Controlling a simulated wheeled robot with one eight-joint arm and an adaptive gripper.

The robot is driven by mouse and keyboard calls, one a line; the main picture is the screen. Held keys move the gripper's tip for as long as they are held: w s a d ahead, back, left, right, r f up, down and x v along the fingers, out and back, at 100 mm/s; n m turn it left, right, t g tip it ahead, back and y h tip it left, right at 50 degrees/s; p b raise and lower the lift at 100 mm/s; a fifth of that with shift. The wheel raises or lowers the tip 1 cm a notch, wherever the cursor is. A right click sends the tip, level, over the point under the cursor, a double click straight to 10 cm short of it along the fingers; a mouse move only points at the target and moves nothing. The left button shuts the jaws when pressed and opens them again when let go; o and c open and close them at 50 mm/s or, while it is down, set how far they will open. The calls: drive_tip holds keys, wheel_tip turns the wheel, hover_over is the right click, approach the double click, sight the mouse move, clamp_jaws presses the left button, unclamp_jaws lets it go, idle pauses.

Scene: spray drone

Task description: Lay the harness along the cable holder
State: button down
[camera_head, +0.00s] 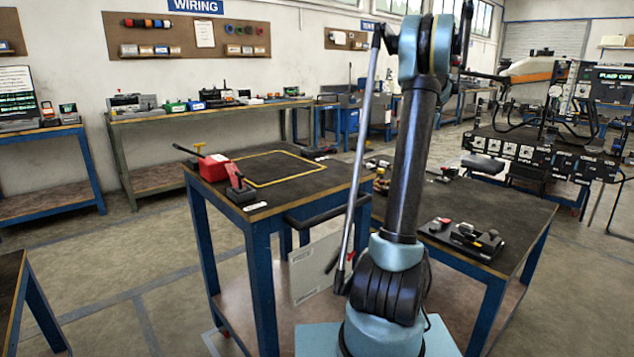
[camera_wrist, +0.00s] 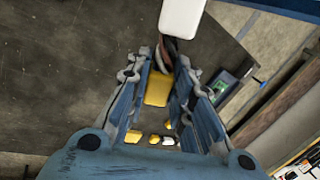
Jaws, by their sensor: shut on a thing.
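In the wrist view, my gripper (camera_wrist: 164,62) has its two blue fingers closed around part of the harness. A yellow piece (camera_wrist: 157,88) of the harness shows between the fingers. Dark and reddish wires (camera_wrist: 170,50) run from the fingertips up to a white block (camera_wrist: 182,17). Whether the wires are bent or taut is hard to tell. Small yellow and white pieces (camera_wrist: 155,139) show lower down between the fingers. I cannot pick out the cable holder in either view.
A dark-topped table with a yellow outline (camera_head: 272,168) carries a red tool (camera_head: 213,168) at left. A lower table (camera_head: 500,212) behind my arm holds small black fixtures (camera_head: 476,238). A drone (camera_head: 535,68) stands over an equipment rack (camera_head: 520,152) at right.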

drive_tip(key=w+a+f+m+t+y, duration=0.1)
drive_tip(key=w+a+f+t+y, duration=0.15)
drive_tip(key=w+a, duration=0.75)
drive_tip(key=w+a+f+m+t+y, duration=0.1)
drive_tip(key=w+a+f+t+y, duration=0.25)
drive_tip(key=w, duration=0.95)
drive_tip(key=w+a+f+m+t+y, duration=0.1)
drive_tip(key=w+a+f+t, duration=0.25)
drive_tip(key=w+a, duration=0.75)
drive_tip(key=w+a+f+m+t, duration=0.1)
drive_tip(key=w+a+f+t, duration=0.3)
drive_tip(key=w, duration=0.3)
drive_tip(key=shift+g+y, duration=0.3)
drive_tip(key=shift+g, duration=0.15)
drive_tip(key=f, duration=0.6)
drive_tip(key=a+f, duration=0.1)
drive_tip(key=f, duration=0.2)
drive_tip(key=shift+s+a+f, duration=0.1)
drive_tip(key=shift+s, duration=0.2)
drive_tip(key=shift+f, duration=0.5)
drive_tip(key=c, duration=1.4)
unclamp_jaws()
drive_tip(key=shift+s+f, duration=0.1)
